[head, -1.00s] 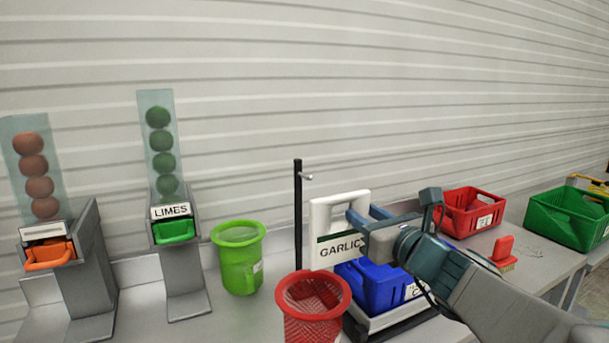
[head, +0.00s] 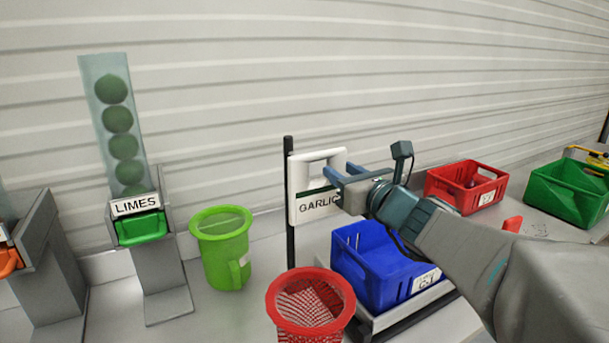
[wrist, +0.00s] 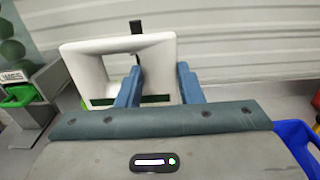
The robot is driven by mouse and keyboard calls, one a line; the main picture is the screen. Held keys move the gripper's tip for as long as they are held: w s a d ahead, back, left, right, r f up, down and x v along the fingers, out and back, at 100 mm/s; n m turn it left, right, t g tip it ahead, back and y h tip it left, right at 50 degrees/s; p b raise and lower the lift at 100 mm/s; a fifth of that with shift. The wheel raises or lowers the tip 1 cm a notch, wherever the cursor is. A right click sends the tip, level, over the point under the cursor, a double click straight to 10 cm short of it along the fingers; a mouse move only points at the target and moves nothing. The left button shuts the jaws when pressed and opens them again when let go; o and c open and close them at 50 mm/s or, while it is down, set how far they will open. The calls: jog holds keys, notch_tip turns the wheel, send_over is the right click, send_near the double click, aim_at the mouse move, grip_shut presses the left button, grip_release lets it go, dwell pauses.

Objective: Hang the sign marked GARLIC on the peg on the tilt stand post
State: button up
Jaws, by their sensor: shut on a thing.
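The white GARLIC sign (head: 314,207) has a handle opening at its top and a dark green stripe. My gripper (head: 337,183) is shut on it and holds it upright beside the black tilt stand post (head: 289,190). In the head view the sign's left edge overlaps the post, and the peg is hidden behind the sign. In the wrist view the sign (wrist: 72,75) spans my gripper's fingers (wrist: 158,82). The post's top (wrist: 136,27) shows above it, and a small part, seemingly the peg (wrist: 137,58), shows through the opening. I cannot tell whether they touch.
A blue crate (head: 375,262) sits on the tilt stand below my gripper. A red mesh basket (head: 310,300) and a green bucket (head: 222,245) stand nearby. The LIMES dispenser (head: 140,215) is left. Red (head: 466,185) and green (head: 568,190) crates are right.

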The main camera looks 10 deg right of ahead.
jog(key=f+b+x, duration=0.2)
jog(key=x, duration=0.7)
jog(key=shift+b, duration=0.35)
dwell(0.5)
jog(key=shift+f, duration=0.1)
dwell(0.6)
jog(key=o, duration=1.1)
jog(key=shift+s, duration=0.1)
